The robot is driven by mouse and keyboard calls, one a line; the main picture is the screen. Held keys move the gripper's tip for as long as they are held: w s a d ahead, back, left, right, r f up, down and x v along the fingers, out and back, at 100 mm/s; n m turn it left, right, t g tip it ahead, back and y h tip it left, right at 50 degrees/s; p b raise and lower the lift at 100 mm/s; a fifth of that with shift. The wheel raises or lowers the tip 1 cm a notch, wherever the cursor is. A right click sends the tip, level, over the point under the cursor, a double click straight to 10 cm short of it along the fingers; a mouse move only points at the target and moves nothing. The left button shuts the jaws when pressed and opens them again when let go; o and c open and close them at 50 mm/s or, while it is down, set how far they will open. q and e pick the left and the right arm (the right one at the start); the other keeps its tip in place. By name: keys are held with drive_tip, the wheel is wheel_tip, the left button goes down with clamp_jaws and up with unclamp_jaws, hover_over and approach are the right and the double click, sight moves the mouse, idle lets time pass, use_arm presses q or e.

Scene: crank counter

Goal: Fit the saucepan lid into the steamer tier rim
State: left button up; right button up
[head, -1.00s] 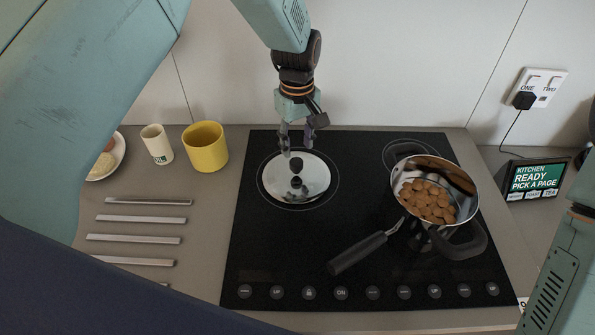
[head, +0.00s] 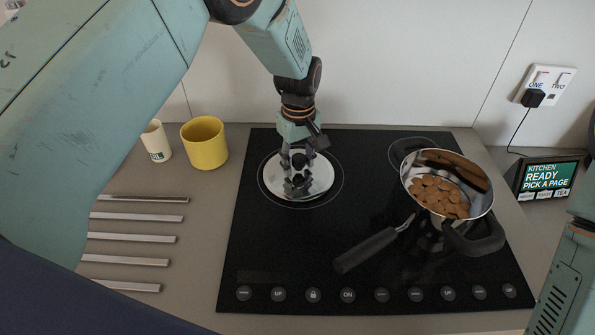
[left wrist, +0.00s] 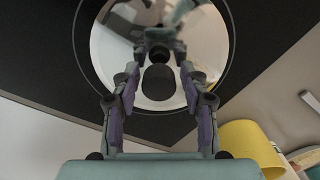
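The saucepan lid (head: 319,182), a shiny round disc with a black knob, lies flat on the left ring of the hob; it also fills the upper middle of the left wrist view (left wrist: 107,50). My left gripper (head: 298,178) is low over its centre. In the left wrist view its fingers (left wrist: 159,88) are open, one on each side of the black knob (left wrist: 158,82), with gaps showing. The steamer tier (head: 480,205), a steel vessel with black loop handles and brown pieces inside, is at the right, apparently on a long-handled saucepan (head: 368,248). My right gripper is out of view.
A yellow mug (head: 204,146) and a white cup (head: 156,142) stand left of the black hob (head: 290,240). Several metal bars (head: 135,217) lie on the left counter. A kitchen display (head: 546,178) stands at the right. The hob's middle is clear.

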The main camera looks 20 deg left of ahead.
sight(299, 158)
use_arm(q)
drive_tip(key=shift+s+d, duration=0.15)
drive_tip(key=shift+d, duration=0.05)
drive_tip(key=c, duration=0.6)
drive_tip(key=shift+f, duration=0.1)
drive_tip(key=shift+c, duration=1.3)
drive_tip(key=shift+w+a+r+p, duration=0.15)
drive_tip(key=shift+w+r+p, duration=0.05)
drive_tip(key=shift+r+p, duration=0.75)
drive_tip(key=shift+s+r+p, duration=0.1)
drive_tip(key=shift+r+p, duration=0.8)
drive_tip(key=shift+r, duration=0.75)
drive_tip(key=shift+f, duration=0.1)
drive_tip(key=shift+s, duration=0.1)
